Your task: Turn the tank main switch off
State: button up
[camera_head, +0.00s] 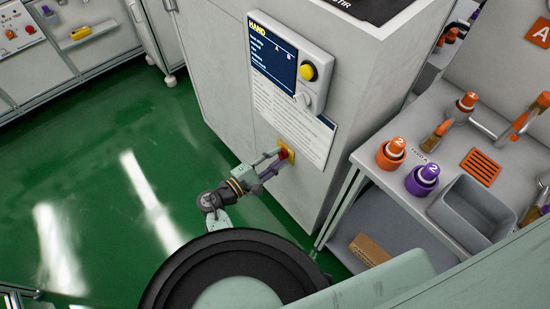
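A red rotary switch (283,154) on a yellow plate (290,146) sits low on the side of the grey cabinet, below a printed sheet; I take it as the tank main switch. My gripper (281,157) is at the switch, with its fingers apart and their tips reaching to the red handle, one on the upper side and one on the lower side. The fingers partly hide the handle, so its exact angle is unclear. At this size I cannot tell whether the fingers press on the handle.
Above the switch is a control panel (291,22) with a screen, a yellow button (308,71) and a pale knob (304,101). Green floor lies open at left.

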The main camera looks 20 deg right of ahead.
jog(key=o, duration=0.5)
jog(key=shift+c, duration=0.2)
jog(key=v, duration=1.2)
